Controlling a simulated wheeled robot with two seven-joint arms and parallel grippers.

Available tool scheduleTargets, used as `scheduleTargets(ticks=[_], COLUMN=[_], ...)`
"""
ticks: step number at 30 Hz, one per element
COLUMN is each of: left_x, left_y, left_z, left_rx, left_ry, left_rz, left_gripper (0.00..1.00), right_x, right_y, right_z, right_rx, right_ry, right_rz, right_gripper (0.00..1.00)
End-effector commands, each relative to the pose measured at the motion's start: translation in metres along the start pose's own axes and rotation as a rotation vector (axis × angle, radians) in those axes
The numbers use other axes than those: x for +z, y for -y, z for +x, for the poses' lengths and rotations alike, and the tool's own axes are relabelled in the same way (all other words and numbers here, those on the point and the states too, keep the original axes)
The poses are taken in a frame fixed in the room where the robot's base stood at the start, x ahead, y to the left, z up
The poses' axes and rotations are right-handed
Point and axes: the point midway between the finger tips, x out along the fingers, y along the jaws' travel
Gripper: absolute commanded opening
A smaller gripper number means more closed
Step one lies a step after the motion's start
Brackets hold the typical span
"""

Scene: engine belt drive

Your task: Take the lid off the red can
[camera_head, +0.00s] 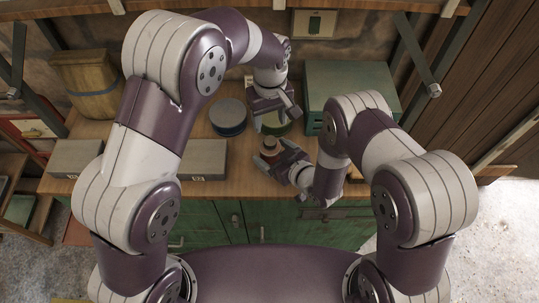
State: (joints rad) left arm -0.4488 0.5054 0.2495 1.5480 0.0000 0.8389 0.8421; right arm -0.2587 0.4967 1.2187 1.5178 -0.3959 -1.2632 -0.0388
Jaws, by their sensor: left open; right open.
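The small reddish can (270,156) stands upright near the front of the wooden bench. Its round lid (270,144) is on top. My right gripper (286,163) is open just to the right of the can, with its fingers close to it; I cannot tell whether they touch it. My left gripper (274,112) is open and points down over a green round container (277,126), behind the red can. The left gripper hides part of that container.
A blue-grey round tin (228,117) stands left of my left gripper. A green metal box (345,84) is at the back right. Grey boxes (203,158) lie along the front left, and a wooden barrel (92,84) stands at the back left.

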Motion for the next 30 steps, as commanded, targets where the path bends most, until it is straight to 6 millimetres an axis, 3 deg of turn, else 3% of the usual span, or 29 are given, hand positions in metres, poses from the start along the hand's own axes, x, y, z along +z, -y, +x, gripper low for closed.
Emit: scheduleTargets(ticks=[4,12,18,21,26,30], left_x=[0.0000,0.0000,0.0000,0.0005,0.0007,0.0010], left_y=[0.0000,0.0000,0.0000,-0.0003,-0.0003,-0.0004], left_z=[-0.0001,-0.0001,-0.0001,-0.0003,-0.0003,-0.0003], left_rx=[0.000,0.000,0.000,0.000,0.000,0.000], left_ry=[0.000,0.000,0.000,0.000,0.000,-0.001], left_rz=[0.000,0.001,0.001,0.002,0.196,0.676], left_gripper=[0.59,0.59,0.59,0.59,0.59,0.59], right_x=[0.0000,0.0001,0.0000,-0.0001,-0.0002,-0.0003], right_y=[0.0001,0.0000,0.0000,-0.0001,-0.0001,-0.0001], right_z=[0.0125,0.0144,0.0142,0.0142,0.0142,0.0142], right_rx=[0.000,0.000,0.000,0.000,0.000,0.000], right_ry=[0.000,0.001,0.001,0.001,0.000,0.000], right_rz=[0.001,0.001,0.001,0.001,0.001,0.000], right_gripper=[0.90,0.90,0.25,0.00,0.00,0.00])
